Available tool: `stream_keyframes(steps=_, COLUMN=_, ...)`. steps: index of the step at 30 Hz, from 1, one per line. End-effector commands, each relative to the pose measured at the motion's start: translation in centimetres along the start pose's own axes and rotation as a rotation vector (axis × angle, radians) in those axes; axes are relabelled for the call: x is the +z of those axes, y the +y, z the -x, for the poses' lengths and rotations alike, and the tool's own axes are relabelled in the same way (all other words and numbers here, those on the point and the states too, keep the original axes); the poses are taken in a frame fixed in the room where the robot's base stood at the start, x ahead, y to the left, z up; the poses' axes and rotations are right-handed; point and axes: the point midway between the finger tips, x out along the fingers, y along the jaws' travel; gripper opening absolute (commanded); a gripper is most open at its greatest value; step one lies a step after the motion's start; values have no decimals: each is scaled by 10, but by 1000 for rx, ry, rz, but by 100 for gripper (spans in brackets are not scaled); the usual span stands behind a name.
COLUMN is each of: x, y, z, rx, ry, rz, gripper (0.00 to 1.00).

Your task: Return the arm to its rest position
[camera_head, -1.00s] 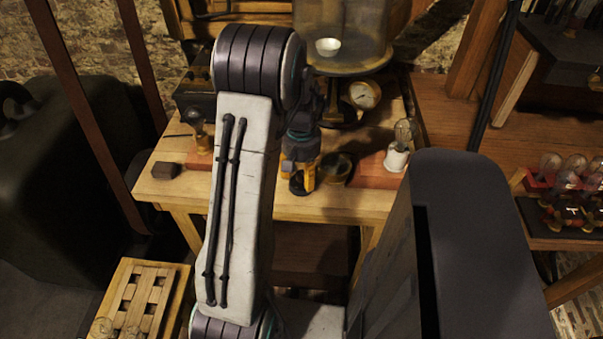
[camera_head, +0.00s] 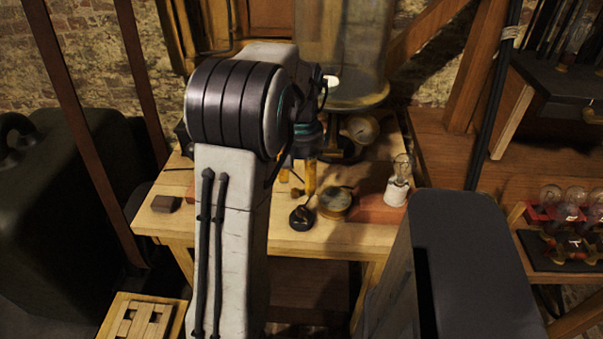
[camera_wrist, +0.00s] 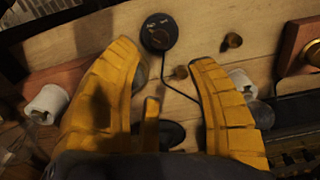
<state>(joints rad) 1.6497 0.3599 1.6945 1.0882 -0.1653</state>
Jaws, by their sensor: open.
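My gripper (camera_wrist: 166,62) shows in the wrist view as two yellow fingers spread wide apart with nothing held between them. Beyond the fingertips lies a round black knob-like piece (camera_wrist: 159,31) on the wooden bench top (camera_wrist: 265,22). A dark cable runs from it between the fingers. In the head view my arm stands up in front of the bench (camera_head: 300,242). One yellow finger shows beside my arm, above the bench top; the rest of the gripper is hidden behind the arm.
On the bench are a brass round dish (camera_head: 335,203), a bulb in a white socket (camera_head: 398,185), a dark small block (camera_head: 166,203) and a glass jar (camera_head: 342,45) on a stand with a gauge. Racked bulbs (camera_head: 572,212) stand at right. A dark case (camera_head: 60,220) stands at left.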

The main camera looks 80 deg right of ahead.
Motion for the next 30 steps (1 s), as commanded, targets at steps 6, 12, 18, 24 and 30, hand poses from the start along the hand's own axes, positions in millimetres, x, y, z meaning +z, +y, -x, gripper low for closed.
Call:
stream_keyframes(steps=6, x=0, y=0, z=10, rx=0, ry=0, rz=0, gripper=52)
stream_keyframes(steps=12, x=0, y=0, z=10, rx=0, ry=0, rz=0, gripper=52)
stream_keyframes(steps=18, x=0, y=0, z=10, rx=0, ry=0, rz=0, gripper=52)
stream_keyframes(steps=24, x=0, y=0, z=10, rx=0, ry=-1, rz=0, gripper=52)
stream_keyframes(steps=30, x=0, y=0, z=10, rx=0, ry=-1, rz=-3, gripper=52)
